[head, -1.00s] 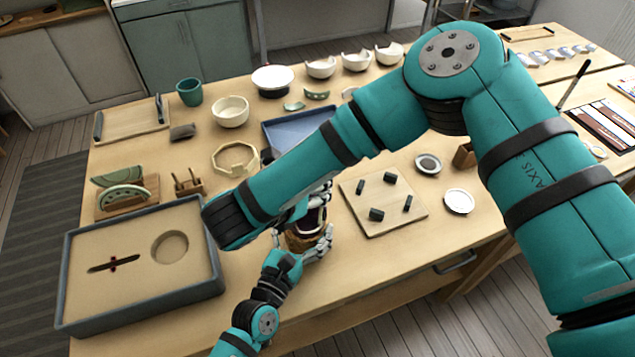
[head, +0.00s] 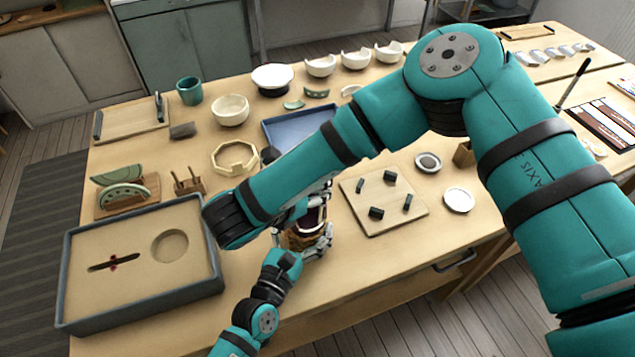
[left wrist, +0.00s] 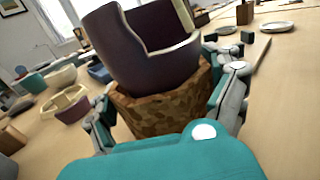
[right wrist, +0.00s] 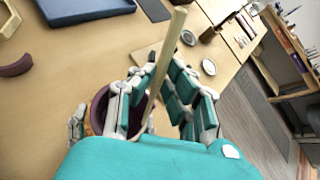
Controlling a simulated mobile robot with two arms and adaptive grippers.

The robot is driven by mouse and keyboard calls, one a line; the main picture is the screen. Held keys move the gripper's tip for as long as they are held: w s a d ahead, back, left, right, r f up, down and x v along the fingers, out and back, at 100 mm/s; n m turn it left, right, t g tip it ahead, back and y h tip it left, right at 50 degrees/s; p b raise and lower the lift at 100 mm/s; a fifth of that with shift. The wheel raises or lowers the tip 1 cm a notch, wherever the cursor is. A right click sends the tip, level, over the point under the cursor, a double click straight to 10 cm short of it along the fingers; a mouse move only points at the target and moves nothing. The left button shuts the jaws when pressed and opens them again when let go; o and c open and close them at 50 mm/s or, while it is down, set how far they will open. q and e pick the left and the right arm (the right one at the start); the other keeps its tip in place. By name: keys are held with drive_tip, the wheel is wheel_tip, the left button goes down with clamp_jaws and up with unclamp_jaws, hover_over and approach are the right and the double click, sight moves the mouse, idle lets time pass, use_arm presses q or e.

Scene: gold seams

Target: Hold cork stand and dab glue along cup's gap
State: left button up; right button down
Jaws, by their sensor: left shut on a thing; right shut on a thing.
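The cork stand (left wrist: 165,112) is between the fingers of my left gripper (head: 310,243), which is shut on it. The dark purple cup (left wrist: 150,55) sits on the stand, with a tall notch in its pale-edged wall. The cup also shows in the head view (head: 312,217), partly behind my right arm. My right gripper (right wrist: 165,85) is shut on a thin wooden stick (right wrist: 170,45) beside the cup (right wrist: 103,108). The stick's lower end is by the cup's rim; my fingers hide the tip, so I cannot tell whether it touches. No glue can be made out.
A grey-blue sand tray (head: 68,290) stands at the left front. A wooden board (head: 360,222) with several dark blocks lies right of the cup. A curved purple piece (right wrist: 15,66) lies on the table. Bowls and a blue tray (head: 285,128) stand farther back. My right arm crosses above the table.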

drive_tip(key=shift+r, duration=0.15)
wheel_tip(320, 180, up, 8)
idle(1.0)
idle(1.0)
drive_tip(key=shift+w+d+f, duration=0.3)
drive_tip(key=shift+d+f, duration=0.05)
drive_tip(key=shift+f, duration=3.6)
drive_tip(key=shift+f, duration=0.25)
drive_tip(key=shift+r, duration=0.3)
